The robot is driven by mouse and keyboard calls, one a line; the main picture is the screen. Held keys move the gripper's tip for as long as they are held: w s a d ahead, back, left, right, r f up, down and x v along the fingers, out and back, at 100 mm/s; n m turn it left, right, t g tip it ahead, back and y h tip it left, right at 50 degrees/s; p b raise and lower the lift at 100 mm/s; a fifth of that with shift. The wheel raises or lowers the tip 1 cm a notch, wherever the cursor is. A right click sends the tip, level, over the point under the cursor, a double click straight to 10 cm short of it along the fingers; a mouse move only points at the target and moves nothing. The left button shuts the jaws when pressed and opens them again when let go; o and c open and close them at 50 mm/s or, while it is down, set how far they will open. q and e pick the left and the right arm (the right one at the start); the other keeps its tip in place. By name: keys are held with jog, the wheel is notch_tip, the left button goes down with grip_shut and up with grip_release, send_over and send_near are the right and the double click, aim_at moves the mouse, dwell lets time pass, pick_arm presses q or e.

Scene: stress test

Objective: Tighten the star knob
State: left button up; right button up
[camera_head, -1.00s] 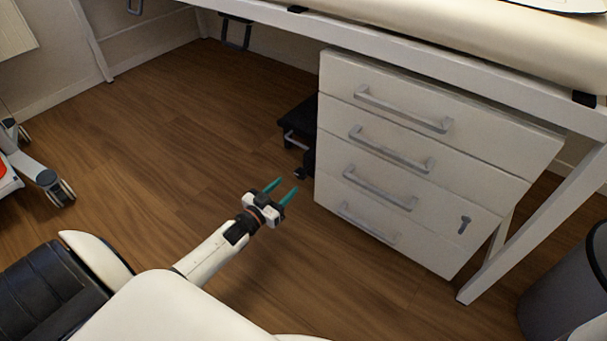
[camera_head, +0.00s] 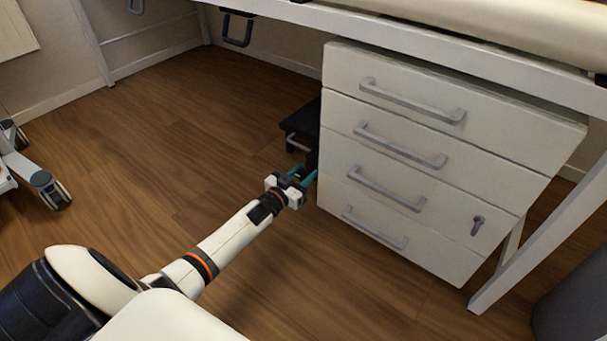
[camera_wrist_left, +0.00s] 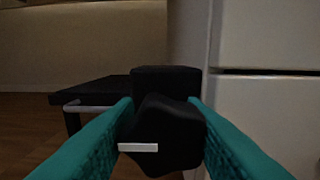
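The star knob (camera_wrist_left: 162,135) is a dark, lobed shape in the left wrist view, with a pale strip on its lower front. Behind it is a black block and a low black platform (camera_wrist_left: 100,92) with a metal bar. In the head view the platform (camera_head: 303,118) stands on the floor beside the drawer cabinet; the knob is mostly hidden there. My left gripper (camera_head: 303,176) has its teal fingers spread, one on each side of the knob in the wrist view (camera_wrist_left: 161,103). Firm contact cannot be made out. My right gripper is not in view.
The white drawer cabinet (camera_head: 420,150) stands close on the right of my left gripper. A white table frame (camera_head: 430,40) runs overhead. A wheeled base (camera_head: 45,185) is at the far left, a grey bin (camera_head: 575,300) at lower right. Open wooden floor lies left.

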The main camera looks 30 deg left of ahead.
pick_arm(q)
jog(key=shift+c, duration=0.9)
jog(key=shift+m, duration=0.4)
jog(key=m+p, duration=0.2)
jog(key=shift+r+m, duration=0.1)
jog(key=shift+m, duration=0.3)
jog(key=m+p, duration=0.1)
jog(key=m, duration=0.8)
jog(key=shift+d, duration=0.1)
jog(key=m, duration=0.5)
jog(key=shift+b, duration=0.4)
jog(key=shift+m, duration=0.4)
